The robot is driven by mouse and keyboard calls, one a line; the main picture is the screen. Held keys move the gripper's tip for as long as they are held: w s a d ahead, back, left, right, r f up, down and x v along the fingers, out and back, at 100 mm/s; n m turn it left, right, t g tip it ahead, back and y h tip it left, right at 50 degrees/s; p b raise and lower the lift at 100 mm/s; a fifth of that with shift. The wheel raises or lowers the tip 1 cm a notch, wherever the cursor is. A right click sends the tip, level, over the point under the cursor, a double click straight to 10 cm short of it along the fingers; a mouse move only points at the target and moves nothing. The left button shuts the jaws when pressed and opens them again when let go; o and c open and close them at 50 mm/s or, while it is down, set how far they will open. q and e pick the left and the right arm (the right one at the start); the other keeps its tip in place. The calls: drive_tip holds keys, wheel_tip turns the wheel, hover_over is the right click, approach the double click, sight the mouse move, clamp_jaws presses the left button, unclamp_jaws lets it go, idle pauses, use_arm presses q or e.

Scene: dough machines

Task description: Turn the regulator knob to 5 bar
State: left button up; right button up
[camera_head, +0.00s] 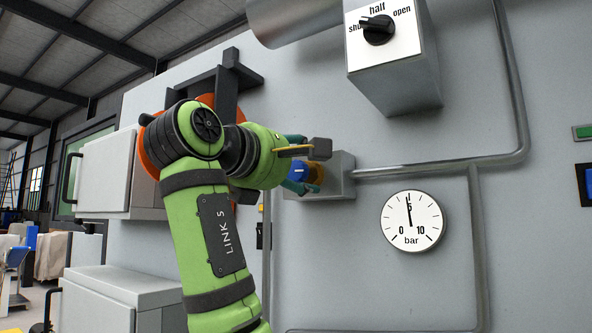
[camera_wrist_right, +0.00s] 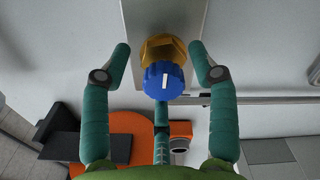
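The blue regulator knob (camera_wrist_right: 156,84) with a white mark sits on a brass hex fitting (camera_wrist_right: 165,50) in the right wrist view. In the head view the knob (camera_head: 299,173) is partly covered by my right gripper (camera_head: 296,163). My right gripper (camera_wrist_right: 160,66) has its two side fingers spread on either side of the knob and fitting, with visible gaps. Its third finger is below the knob; I cannot tell if it touches. The round gauge (camera_head: 412,234) reads about 5 bar, its needle a hair left of straight up. My left gripper is not in view.
The fitting comes out of a grey block (camera_head: 343,178) joined to a metal pipe (camera_head: 440,168). A box with a black shut/half/open knob (camera_head: 378,30) is above. White cabinets (camera_head: 105,175) stand at left. The wall around the gauge is clear.

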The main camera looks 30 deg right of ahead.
drive_tip(key=v, duration=1.2)
drive_tip(key=shift+s, duration=0.15)
